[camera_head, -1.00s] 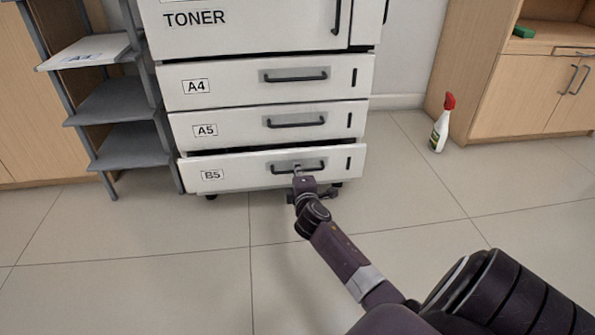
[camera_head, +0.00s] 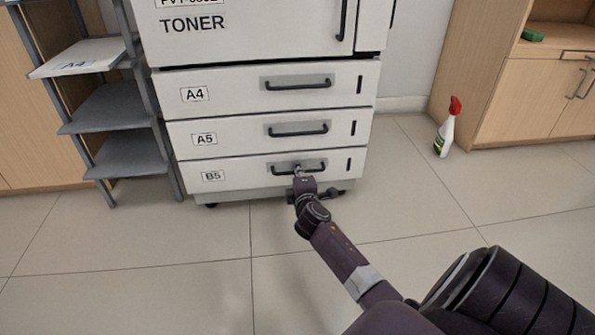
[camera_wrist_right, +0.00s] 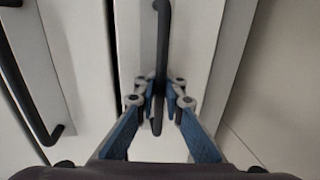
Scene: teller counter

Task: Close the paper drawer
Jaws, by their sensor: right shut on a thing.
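The B5 paper drawer (camera_head: 240,177) is the lowest drawer of the white printer cabinet and sits about flush with the drawers above. Its dark bar handle (camera_head: 314,167) is in the right half of its front. In the right wrist view the blue-padded fingers of my right gripper (camera_wrist_right: 160,100) are shut on the dark handle (camera_wrist_right: 162,50). The A5 drawer (camera_head: 235,138) and A4 drawer (camera_head: 230,92) above look closed. My left gripper is not in view.
A grey shelf rack (camera_head: 120,150) stands close to the cabinet's left side. A spray bottle (camera_head: 446,130) with a red top stands on the floor at right, beside a wooden cabinet (camera_head: 510,100). The tiled floor in front is clear.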

